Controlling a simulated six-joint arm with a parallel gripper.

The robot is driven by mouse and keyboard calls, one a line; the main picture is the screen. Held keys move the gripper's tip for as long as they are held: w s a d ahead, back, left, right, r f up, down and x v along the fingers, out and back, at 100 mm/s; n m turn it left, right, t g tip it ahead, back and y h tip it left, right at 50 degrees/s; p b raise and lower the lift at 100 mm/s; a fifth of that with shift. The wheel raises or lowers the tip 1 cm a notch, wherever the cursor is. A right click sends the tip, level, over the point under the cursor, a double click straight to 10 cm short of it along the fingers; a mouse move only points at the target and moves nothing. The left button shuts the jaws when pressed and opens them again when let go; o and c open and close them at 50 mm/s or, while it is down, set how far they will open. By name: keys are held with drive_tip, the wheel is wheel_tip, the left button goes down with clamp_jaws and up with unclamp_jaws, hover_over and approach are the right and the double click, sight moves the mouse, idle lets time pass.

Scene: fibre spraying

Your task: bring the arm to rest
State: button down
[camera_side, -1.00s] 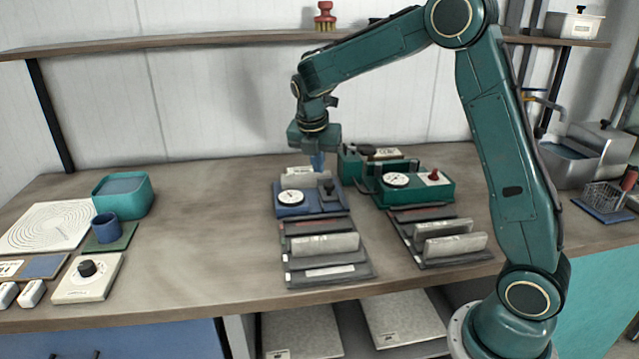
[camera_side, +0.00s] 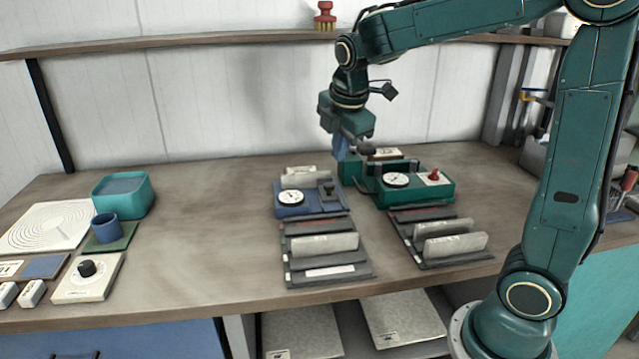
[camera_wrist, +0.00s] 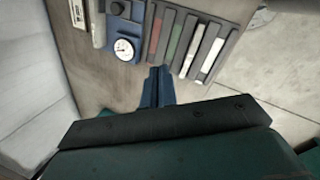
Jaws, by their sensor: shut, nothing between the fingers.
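My gripper (camera_side: 340,152) hangs above the back of the bench, over the rear of the green gauge unit, with its blue fingers pointing down. It is shut and holds nothing. In the wrist view its fingers (camera_wrist: 158,86) are together, with the blue gauge unit (camera_wrist: 122,45) beyond them to the upper left. In the side view the blue gauge unit (camera_side: 309,203) sits left of and in front of the fingers. The green gauge unit (camera_side: 410,193) sits to the right of and below them. My gripper touches neither unit, as far as I can see.
A dark rack (camera_side: 325,272) with upright plates stands before the blue unit; another rack (camera_side: 440,256) stands before the green unit. A teal tub (camera_side: 124,205), a blue cup (camera_side: 105,229) and a white dial box (camera_side: 88,279) are at left. The left-middle bench is clear. A shelf (camera_side: 180,41) runs along the wall.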

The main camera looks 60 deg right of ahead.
drive_tip(key=s+a+m+t+y, duration=0.1)
drive_tip(key=s+a+m, duration=0.3)
drive_tip(key=s+m, duration=0.3)
drive_tip(key=s+a+m+t+y, duration=0.1)
drive_tip(key=s+a+m, duration=0.3)
drive_tip(key=s, duration=0.9)
drive_tip(key=m, duration=0.3)
drive_tip(key=shift+r+t, duration=0.3)
drive_tip(key=shift+r, duration=0.05)
drive_tip(key=c, duration=2.1)
unclamp_jaws()
drive_tip(key=shift+w, duration=0.1)
